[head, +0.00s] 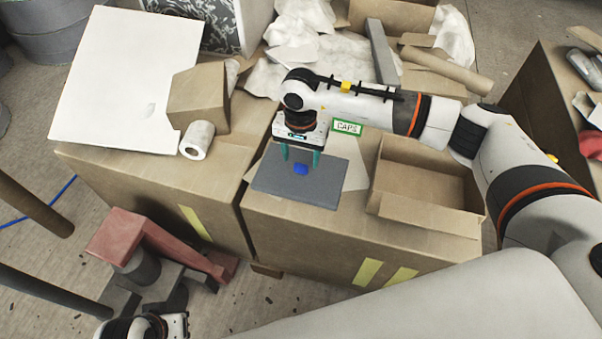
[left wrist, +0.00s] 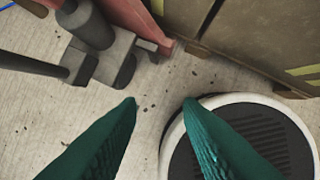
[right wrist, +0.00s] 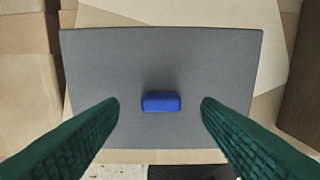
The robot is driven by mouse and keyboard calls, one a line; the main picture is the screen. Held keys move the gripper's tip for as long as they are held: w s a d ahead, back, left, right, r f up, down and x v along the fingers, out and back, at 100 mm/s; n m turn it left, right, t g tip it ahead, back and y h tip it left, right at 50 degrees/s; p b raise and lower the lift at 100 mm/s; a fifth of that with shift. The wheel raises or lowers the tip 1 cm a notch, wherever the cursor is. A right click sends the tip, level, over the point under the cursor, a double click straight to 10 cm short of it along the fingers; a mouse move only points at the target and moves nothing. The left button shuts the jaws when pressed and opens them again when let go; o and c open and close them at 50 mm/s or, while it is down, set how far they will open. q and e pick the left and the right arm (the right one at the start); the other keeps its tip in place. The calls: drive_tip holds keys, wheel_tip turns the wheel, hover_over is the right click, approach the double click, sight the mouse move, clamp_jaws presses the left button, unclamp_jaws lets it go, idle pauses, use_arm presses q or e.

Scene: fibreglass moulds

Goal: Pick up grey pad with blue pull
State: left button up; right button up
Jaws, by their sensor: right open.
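The grey pad (head: 318,189) lies flat on a cardboard box top, with its blue pull (head: 300,169) standing up near its middle. In the right wrist view the grey pad (right wrist: 160,60) fills the centre, and the blue pull (right wrist: 161,102) sits between the two green fingers. My right gripper (head: 301,158) is open above the pad, its fingertips on either side of the pull and apart from it. My left gripper (left wrist: 160,102) is open and empty over the floor, far from the pad; its fingers are out of the head view.
An open cardboard box (head: 428,185) stands right of the pad, and a sign reading CAPS (head: 347,127) is behind. A white roll (head: 197,139) and a brown block (head: 199,97) are at left. A red clamp-like object (head: 140,240) stands on the floor at lower left.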

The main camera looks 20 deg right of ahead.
sight(301, 165)
wheel_tip(301, 165, down, 4)
drive_tip(key=shift+s+r, duration=0.1)
drive_tip(key=shift+r, duration=0.15)
use_arm(q)
drive_tip(key=shift+v, duration=0.95)
drive_tip(key=shift+w, duration=0.1)
use_arm(e)
drive_tip(key=shift+r, duration=0.1)
drive_tip(key=c, duration=1.1)
